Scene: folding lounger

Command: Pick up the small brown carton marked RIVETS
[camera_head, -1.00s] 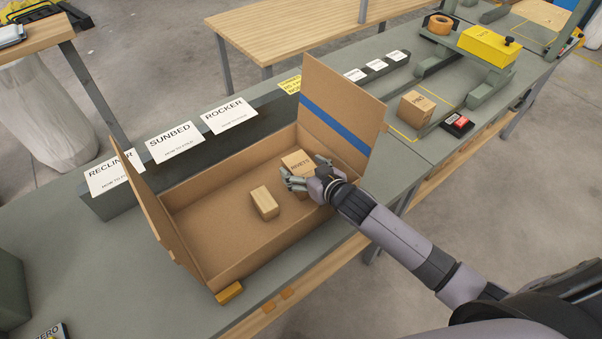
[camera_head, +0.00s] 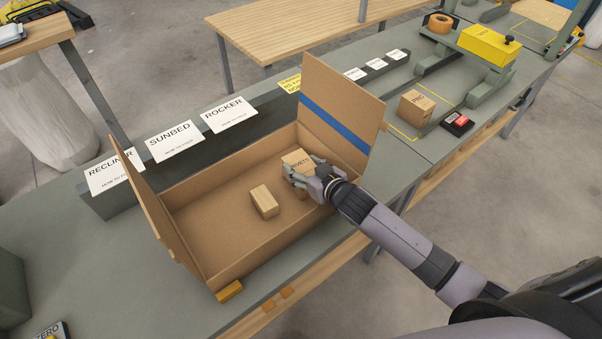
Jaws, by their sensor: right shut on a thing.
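The small brown carton marked RIVETS (camera_head: 296,159) is inside the large open cardboard box (camera_head: 190,203), near its right end. My right gripper (camera_head: 301,174) reaches in over the box's front wall and is shut on the carton's near side. The fingers cover the carton's lower front part and some of its lettering. I cannot tell whether the carton touches the box floor. My left gripper is not in view.
A small plain tan block (camera_head: 264,201) lies in the box, left of the carton. The box's flaps stand up at left and right. Cards lean behind it, including SUNBED (camera_head: 174,141). Another brown carton (camera_head: 416,107) and a black-and-red device (camera_head: 457,123) stand on the bench at right.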

